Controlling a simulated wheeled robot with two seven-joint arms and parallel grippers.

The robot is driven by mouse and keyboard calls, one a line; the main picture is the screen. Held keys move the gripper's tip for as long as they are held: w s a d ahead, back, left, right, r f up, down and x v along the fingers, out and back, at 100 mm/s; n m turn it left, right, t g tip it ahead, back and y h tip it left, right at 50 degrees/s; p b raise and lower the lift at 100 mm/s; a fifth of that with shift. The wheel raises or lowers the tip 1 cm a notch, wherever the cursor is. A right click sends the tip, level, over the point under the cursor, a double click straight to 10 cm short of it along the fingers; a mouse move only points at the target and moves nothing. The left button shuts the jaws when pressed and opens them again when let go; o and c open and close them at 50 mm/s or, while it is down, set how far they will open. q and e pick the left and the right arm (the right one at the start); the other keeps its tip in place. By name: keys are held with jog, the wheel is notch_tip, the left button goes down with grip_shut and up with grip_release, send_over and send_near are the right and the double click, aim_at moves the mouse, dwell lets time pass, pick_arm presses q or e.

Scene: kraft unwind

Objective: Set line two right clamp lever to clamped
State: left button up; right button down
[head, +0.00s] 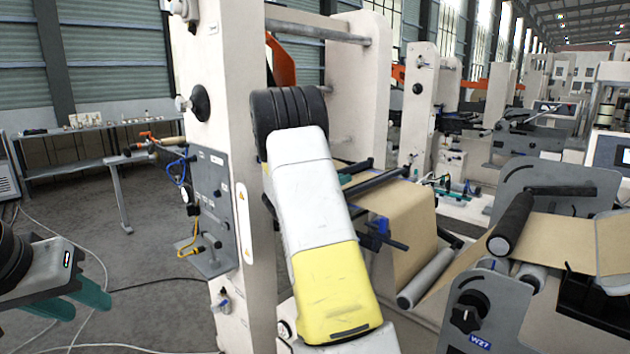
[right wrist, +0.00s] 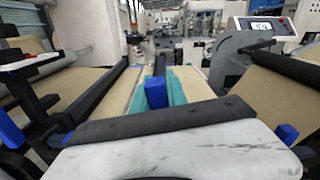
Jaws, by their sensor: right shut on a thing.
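My right gripper (right wrist: 160,82) shows its teal fingers in the right wrist view, closed around a dark lever with a blue end block (right wrist: 156,93). The lever stands over the brown paper web. No line label on it is readable, and I cannot tell its clamp state. In the head view the forearm hides most of this gripper; only a bit of teal (head: 345,178) shows. Another dark lever with a blue part (head: 378,221) sticks out right of the forearm. My left gripper (head: 74,300) is open and empty at the lower left, away from the machine.
A cream machine frame (head: 222,120) stands close left of my right arm. A grey side plate (head: 492,312) marked W27 and a dark roller (head: 511,223) stand at the right. A bench (head: 85,150) is at the back left. Cables lie on the open floor.

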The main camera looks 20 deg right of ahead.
jog(key=shift+w+a, duration=0.1)
jog(key=shift+w, duration=0.05)
dwell(0.7)
jog(key=n, duration=0.1)
jog(key=w+n, duration=0.1)
jog(key=n, duration=0.1)
jog(key=w+a+f+n, duration=0.1)
jog(key=shift+n, duration=0.3)
jog(key=n, duration=0.1)
jog(key=w+n, duration=0.1)
jog(key=shift+a+f+n, duration=0.15)
jog(key=shift+f+n, duration=0.25)
jog(key=n, duration=0.1)
jog(key=f+n, duration=0.1)
jog(key=shift+w+a+n, duration=0.15)
jog(key=shift+w+n, duration=0.2)
jog(key=shift+n, duration=0.05)
jog(key=f+n, duration=0.1)
jog(key=n, duration=0.2)
jog(key=shift+w+a+f, duration=0.1)
jog(key=shift+w+f, duration=0.15)
jog(key=shift+f, duration=0.1)
jog(key=shift+f+n, duration=0.35)
jog(key=shift+n, duration=0.35)
jog(key=shift+f+n, duration=0.3)
jog(key=shift+n, duration=0.4)
jog(key=shift+f, duration=0.1)
jog(key=c, duration=1.3)
grip_release()
